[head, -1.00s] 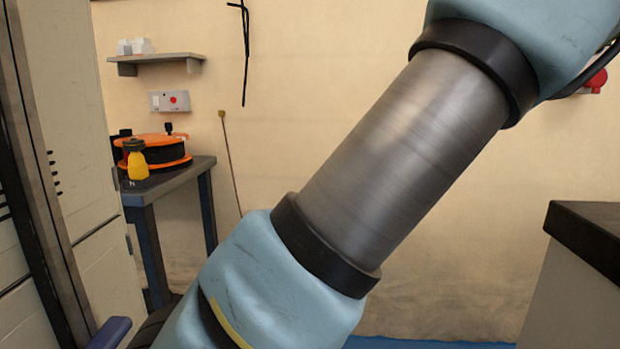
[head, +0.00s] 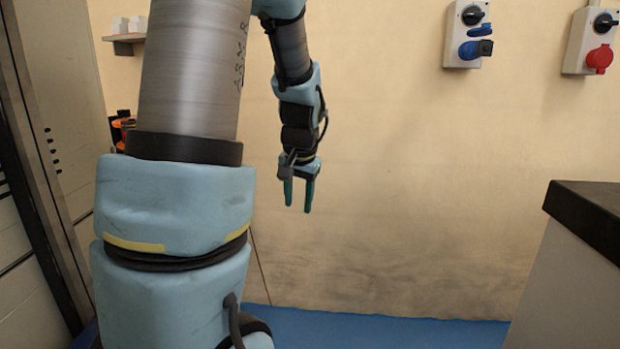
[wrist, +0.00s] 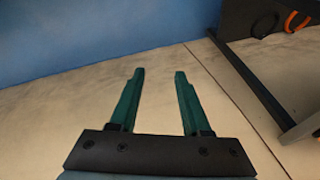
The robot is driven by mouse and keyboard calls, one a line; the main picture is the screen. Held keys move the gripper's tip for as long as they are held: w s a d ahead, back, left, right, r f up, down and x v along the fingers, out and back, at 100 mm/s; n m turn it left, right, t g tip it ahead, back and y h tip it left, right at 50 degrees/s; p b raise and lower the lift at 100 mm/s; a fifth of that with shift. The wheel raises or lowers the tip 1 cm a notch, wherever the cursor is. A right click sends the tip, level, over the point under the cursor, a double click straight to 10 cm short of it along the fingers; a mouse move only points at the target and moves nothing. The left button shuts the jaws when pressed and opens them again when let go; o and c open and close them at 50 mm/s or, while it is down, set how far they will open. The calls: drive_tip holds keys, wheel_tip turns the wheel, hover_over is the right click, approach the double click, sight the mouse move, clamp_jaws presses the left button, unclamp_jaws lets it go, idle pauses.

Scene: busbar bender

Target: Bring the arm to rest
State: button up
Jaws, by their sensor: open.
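My gripper (head: 299,208) hangs at the end of my arm in the head view, in front of the bare wall. Its two green fingers point down and stand apart with nothing between them. The wrist view shows the same gripper (wrist: 158,75) open and empty. My arm rises on the left of the head view, bends over beyond the top edge and comes down again near the middle. The bend itself is out of view.
A dark-topped counter (head: 590,215) stands at the right. Wall sockets (head: 468,35) hang at the upper right. A grey cabinet (head: 55,130) fills the left edge. The blue floor (head: 380,330) between is clear.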

drive_tip(key=s+a+f+n+g, duration=0.1)
drive_tip(key=s+a+f+n, duration=0.1)
drive_tip(key=s, duration=0.5)
drive_tip(key=s+a+f+n+g, duration=0.1)
drive_tip(key=s+a+f+n, duration=0.1)
drive_tip(key=s, duration=0.6)
wheel_tip(320, 180, up, 16)
drive_tip(key=p, duration=1.6)
drive_tip(key=shift+w+f+m+h+p, duration=0.15)
drive_tip(key=shift+w+m+h+p, duration=0.15)
drive_tip(key=shift+h, duration=0.1)
